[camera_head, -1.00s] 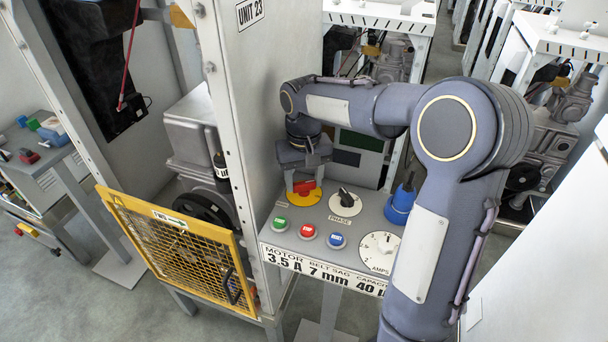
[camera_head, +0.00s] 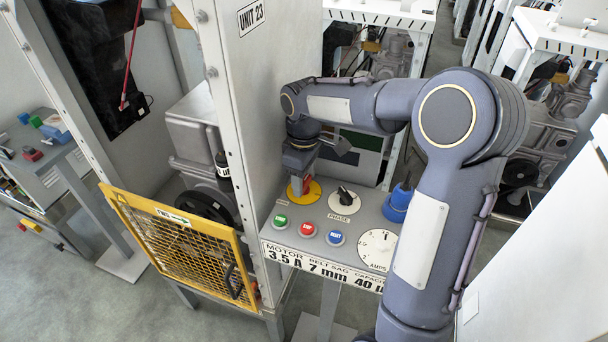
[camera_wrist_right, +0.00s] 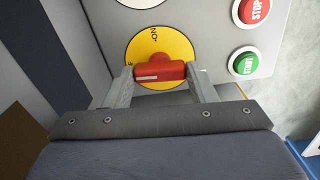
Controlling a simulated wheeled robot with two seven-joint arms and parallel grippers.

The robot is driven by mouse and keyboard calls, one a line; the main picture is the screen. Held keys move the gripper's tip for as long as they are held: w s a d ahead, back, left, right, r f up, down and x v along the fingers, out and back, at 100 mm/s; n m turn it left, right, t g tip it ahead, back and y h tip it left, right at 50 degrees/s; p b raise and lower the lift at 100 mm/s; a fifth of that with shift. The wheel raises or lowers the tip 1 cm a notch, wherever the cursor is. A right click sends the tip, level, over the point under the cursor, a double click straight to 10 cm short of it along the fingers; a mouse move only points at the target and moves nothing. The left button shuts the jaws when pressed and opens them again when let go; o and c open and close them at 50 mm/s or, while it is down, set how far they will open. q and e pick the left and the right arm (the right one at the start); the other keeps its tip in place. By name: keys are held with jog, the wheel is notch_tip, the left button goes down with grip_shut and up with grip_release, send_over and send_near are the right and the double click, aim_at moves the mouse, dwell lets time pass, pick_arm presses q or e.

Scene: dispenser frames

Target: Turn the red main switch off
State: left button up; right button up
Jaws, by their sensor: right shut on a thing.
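The red main switch (camera_wrist_right: 160,74) sits on a round yellow plate (camera_wrist_right: 175,45) on the grey console. In the right wrist view its handle lies across, between the two fingers of my right gripper (camera_wrist_right: 162,76), which is shut on it. The white mark on the handle is at its left part. "ON" shows near the top of the plate; a letter at the left edge is partly hidden by the finger. In the head view the yellow plate (camera_head: 315,191) shows below my right gripper (camera_head: 299,184), which hides much of the handle. My left gripper is not in view.
Green (camera_head: 280,222), red (camera_head: 307,230) and blue (camera_head: 335,238) buttons lie in front of the switch. A black phase knob (camera_head: 345,196), an amps dial (camera_head: 377,248) and a blue connector (camera_head: 398,204) are to the right. A tall cabinet wall (camera_head: 262,120) stands close on the left.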

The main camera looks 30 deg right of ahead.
aim_at(304, 181)
jog(key=shift+n, duration=0.7)
jog(key=o, duration=1)
notch_tip(304, 181, up, 8)
jog(key=shift+f, duration=0.25)
jog(key=shift+r, duration=0.2)
